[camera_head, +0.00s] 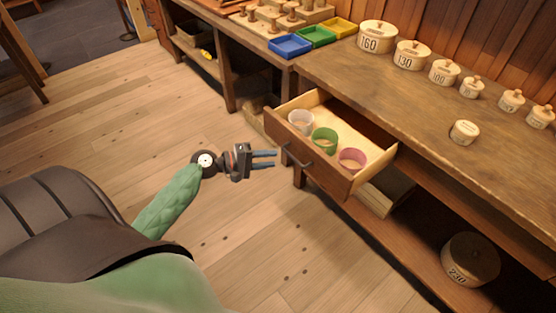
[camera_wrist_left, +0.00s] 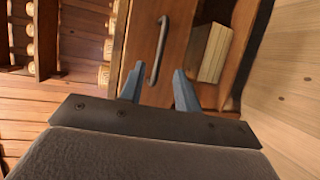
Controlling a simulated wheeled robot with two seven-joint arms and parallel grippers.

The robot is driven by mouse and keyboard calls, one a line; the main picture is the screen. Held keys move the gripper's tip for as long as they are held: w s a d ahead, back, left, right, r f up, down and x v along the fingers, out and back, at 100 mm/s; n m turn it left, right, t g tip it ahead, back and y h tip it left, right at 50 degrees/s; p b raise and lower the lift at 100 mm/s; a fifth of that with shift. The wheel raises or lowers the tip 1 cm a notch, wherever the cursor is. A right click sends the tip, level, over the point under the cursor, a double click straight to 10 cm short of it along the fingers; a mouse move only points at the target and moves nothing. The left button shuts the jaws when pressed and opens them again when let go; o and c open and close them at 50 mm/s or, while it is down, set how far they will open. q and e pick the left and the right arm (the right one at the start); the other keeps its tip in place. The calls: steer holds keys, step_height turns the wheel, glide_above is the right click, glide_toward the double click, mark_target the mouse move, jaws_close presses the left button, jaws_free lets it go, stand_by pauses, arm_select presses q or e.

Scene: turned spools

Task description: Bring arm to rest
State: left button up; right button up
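My left gripper (camera_head: 264,159) is in the air over the wooden floor, left of the open drawer (camera_head: 328,170). Its two blue fingers are apart with nothing between them. In the left wrist view the fingers of my left gripper (camera_wrist_left: 158,88) are also spread, with the drawer's dark handle (camera_wrist_left: 158,50) beyond them. The gripper is apart from the handle in the head view. My right gripper is not in view.
The workbench (camera_head: 400,97) carries numbered lidded pots and coloured trays. A large pot (camera_head: 470,262) sits on the lower shelf.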

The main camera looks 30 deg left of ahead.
arm_select(q)
steer(key=shift+s+a+r, duration=0.1)
steer(key=shift+s+a, duration=0.25)
steer(key=shift+s, duration=0.05)
stand_by(0.4)
